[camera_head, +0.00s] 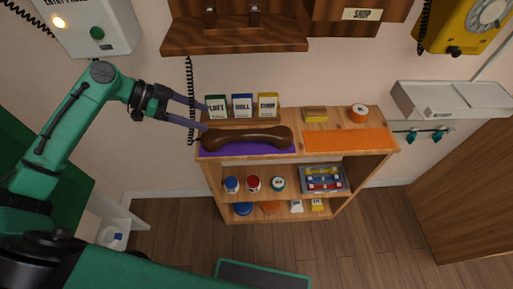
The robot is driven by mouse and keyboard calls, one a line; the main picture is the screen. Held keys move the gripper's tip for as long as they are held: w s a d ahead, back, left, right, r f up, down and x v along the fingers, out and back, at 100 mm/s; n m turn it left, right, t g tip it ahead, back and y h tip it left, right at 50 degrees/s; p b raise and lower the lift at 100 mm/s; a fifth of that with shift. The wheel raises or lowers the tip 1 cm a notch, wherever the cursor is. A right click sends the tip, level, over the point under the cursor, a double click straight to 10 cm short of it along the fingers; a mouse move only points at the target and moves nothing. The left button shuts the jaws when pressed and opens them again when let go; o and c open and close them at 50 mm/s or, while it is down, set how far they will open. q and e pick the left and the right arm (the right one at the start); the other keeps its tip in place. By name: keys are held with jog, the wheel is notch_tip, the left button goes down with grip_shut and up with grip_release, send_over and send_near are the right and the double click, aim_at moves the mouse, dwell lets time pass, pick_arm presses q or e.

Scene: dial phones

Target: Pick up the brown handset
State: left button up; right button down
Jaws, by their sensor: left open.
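The brown handset (247,138) lies lengthwise on a purple mat (272,150) on top of the wooden shelf unit, at the left. My left gripper (205,117) comes in from the left with its two thin fingers apart. It is open and empty. Its fingertips are beside the left end of the handset, close to it in the picture; I cannot tell whether one finger touches it. My right gripper is not in view.
Several labelled boxes (242,105) stand behind the handset. An orange mat (349,140) lies bare on the shelf top's right. A wooden wall shelf (234,38) hangs above. An entry phone box (91,26) and a yellow dial phone (467,24) are on the wall.

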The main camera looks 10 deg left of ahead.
aim_at(240, 132)
pick_arm(q)
jog(key=d, duration=0.3)
jog(key=shift+m+g, duration=0.4)
jog(key=x, duration=0.4)
jog(key=p+x, duration=0.1)
jog(key=x, duration=0.7)
jog(key=shift+s+d+f+p, duration=0.1)
jog(key=shift+s+f+p, duration=0.15)
jog(key=shift+p, duration=0.1)
grip_shut()
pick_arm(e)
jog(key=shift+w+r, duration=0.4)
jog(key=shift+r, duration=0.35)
